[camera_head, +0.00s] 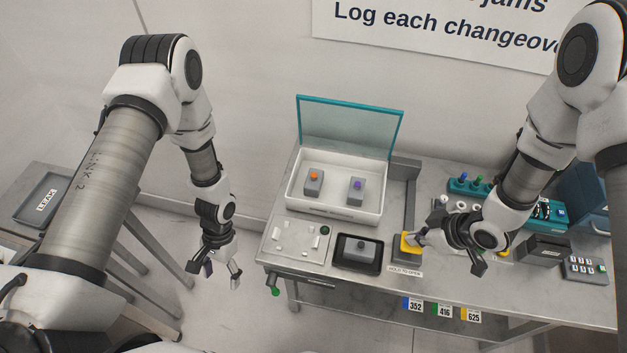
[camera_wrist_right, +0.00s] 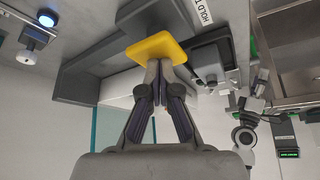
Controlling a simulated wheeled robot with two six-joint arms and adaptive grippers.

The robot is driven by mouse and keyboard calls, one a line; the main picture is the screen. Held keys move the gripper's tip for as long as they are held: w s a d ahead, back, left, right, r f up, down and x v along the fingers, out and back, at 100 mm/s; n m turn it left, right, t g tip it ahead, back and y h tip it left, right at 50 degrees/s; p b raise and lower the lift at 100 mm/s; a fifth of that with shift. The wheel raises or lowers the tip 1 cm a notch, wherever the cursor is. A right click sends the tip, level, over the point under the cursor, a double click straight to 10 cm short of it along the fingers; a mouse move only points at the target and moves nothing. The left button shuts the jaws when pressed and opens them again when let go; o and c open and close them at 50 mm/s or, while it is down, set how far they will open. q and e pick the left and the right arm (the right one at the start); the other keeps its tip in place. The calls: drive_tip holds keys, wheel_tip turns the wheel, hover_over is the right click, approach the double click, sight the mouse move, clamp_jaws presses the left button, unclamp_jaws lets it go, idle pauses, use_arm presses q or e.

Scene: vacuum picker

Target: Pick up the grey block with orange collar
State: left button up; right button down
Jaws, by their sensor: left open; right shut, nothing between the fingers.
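The grey block with orange collar (camera_head: 313,184) stands in the left part of a white open-topped box (camera_head: 333,209) on the bench. A similar grey block with a purple collar (camera_head: 356,190) stands to its right in the same box. The box's teal-framed clear lid (camera_head: 349,126) is raised. My left gripper (camera_head: 216,272) is open and empty, hanging left of the bench, apart from the box. My right gripper (camera_head: 419,240) is shut and empty, its tips at the yellow pad (camera_head: 408,244) marked "HOLD TO OPEN". In the right wrist view its tips (camera_wrist_right: 160,62) meet the yellow pad (camera_wrist_right: 156,47).
A black tray (camera_head: 345,265) with a small dark grey part sits before the box, next to a pale plate (camera_head: 297,242) with small fittings. A grey post (camera_head: 411,190) stands right of the box. Teal racks and a keypad (camera_head: 584,268) crowd the right side. A side table (camera_head: 30,235) is at left.

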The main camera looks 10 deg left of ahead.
use_arm(q)
drive_tip(key=w+d+r+m+t+y, duration=0.1)
drive_tip(key=w+r, duration=0.3)
drive_tip(key=w, duration=0.3)
drive_tip(key=w+r+y, duration=0.1)
drive_tip(key=w+r, duration=0.3)
drive_tip(key=w, duration=0.2)
wheel_tip(320, 180, up, 10)
drive_tip(key=r+n+t+h, duration=0.1)
drive_tip(key=n+t+h, duration=0.1)
drive_tip(key=n+t, duration=0.15)
hover_over(314, 176)
drive_tip(key=shift+s+d+f+m+t, duration=0.1)
drive_tip(key=shift+d+f+m+t, duration=0.15)
drive_tip(key=shift+d+m, duration=0.1)
drive_tip(key=f, duration=1)
drive_tip(key=shift+a, duration=0.3)
drive_tip(key=shift+f, duration=0.2)
drive_tip(key=c, duration=1.3)
